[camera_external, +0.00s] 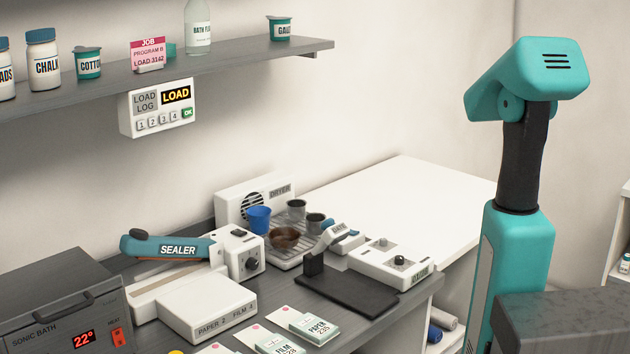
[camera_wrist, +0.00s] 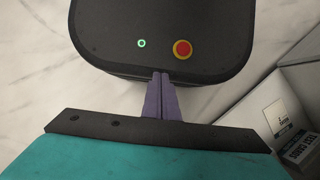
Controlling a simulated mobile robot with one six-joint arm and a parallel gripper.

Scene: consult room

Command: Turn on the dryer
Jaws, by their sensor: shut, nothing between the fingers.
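The dryer (camera_external: 226,212) is a white box with a round grille, labelled DRYER. It stands at the back of the grey bench against the wall in the external view. A wire rack with cups is in front of it. Cups hide part of its front, and I cannot make out a switch on it. My gripper (camera_wrist: 160,76) shows in the wrist view as two purple fingers, shut and empty. It is away from the dryer, which is not in the wrist view. In the external view my teal arm is raised at the right, and the fingers are hidden.
On the rack are a blue cup (camera_external: 259,219), a brown bowl (camera_external: 285,238) and dark cups. A white box with a black knob (camera_external: 400,260) is to their right. The sealer (camera_external: 178,247) and sonic bath (camera_external: 62,312) are left. A shelf (camera_external: 230,60) overhangs the bench.

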